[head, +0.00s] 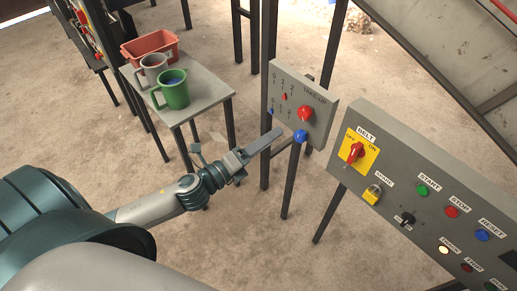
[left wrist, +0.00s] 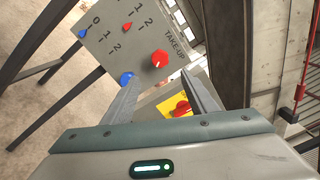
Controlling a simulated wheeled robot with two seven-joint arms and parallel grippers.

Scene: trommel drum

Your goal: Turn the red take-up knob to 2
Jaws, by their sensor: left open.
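The red take-up knob (head: 305,114) is on the grey TAKE-UP panel (head: 318,122), and it also shows in the left wrist view (left wrist: 160,58). A small red pointer (left wrist: 127,27) stands about at the 1 of its scale. A blue knob (head: 300,136) sits just below the red one; its pointer (left wrist: 82,33) is near 0. My left gripper (head: 270,138) is open and empty, in front of the panel and apart from the red knob. In the left wrist view the red knob lies beyond the fingertips, roughly between them. My right gripper is not in view.
A small table (head: 205,100) with a green mug (head: 172,92), a grey mug and a red bin (head: 150,44) stands at the back left.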

